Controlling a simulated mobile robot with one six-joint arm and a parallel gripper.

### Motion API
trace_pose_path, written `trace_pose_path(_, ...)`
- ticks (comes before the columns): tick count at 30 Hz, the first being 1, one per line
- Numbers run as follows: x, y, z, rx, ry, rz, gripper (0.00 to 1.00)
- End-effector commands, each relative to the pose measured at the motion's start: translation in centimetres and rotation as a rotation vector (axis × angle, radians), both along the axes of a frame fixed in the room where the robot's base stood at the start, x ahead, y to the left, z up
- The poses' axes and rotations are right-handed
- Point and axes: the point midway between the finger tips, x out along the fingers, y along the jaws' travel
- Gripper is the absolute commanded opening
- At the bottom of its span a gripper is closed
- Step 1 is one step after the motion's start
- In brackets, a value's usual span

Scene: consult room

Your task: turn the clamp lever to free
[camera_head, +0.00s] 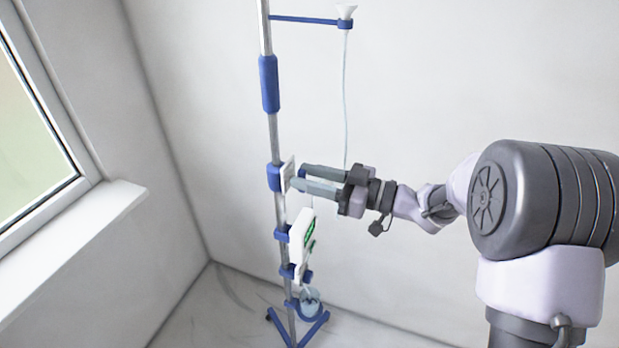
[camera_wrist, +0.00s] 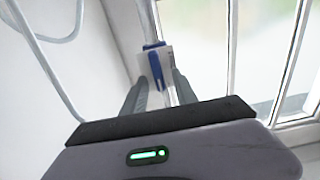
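A blue clamp (camera_head: 274,178) grips the metal pole, with a small white plate (camera_head: 288,174) on its right side. In the wrist view a blue lever (camera_wrist: 156,70) stands nearly upright in front of the white plate (camera_wrist: 145,66). My gripper (camera_head: 299,177) reaches in from the right, level with the clamp. Its two grey fingers are apart, and in the wrist view (camera_wrist: 157,88) the lever shows between them. I cannot tell whether either finger touches it. The fingers hide part of the lever in the head view.
A white device with a green display (camera_head: 302,236) is mounted on the pole below the clamp. A funnel (camera_head: 346,11) hangs from a blue arm above, its thin tube (camera_head: 345,100) running down behind my gripper. A window sill (camera_head: 75,240) is at left. A container (camera_head: 310,299) sits low.

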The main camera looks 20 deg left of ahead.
Motion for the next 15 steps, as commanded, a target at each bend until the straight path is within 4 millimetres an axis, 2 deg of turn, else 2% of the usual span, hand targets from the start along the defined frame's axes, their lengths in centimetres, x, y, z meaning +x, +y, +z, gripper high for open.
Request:
trace_pose_path(2, 0.00, -0.02, 0.00, 0.000, 0.000, 0.000, 0.31)
trace_pose_path(6, 0.00, -0.03, 0.00, 0.000, 0.000, 0.000, 0.03)
trace_pose_path(7, 0.00, -0.04, 0.00, 0.000, 0.000, 0.000, 0.00)
trace_pose_path(15, -0.01, -0.05, -0.03, 0.000, -0.006, 0.000, 0.00)
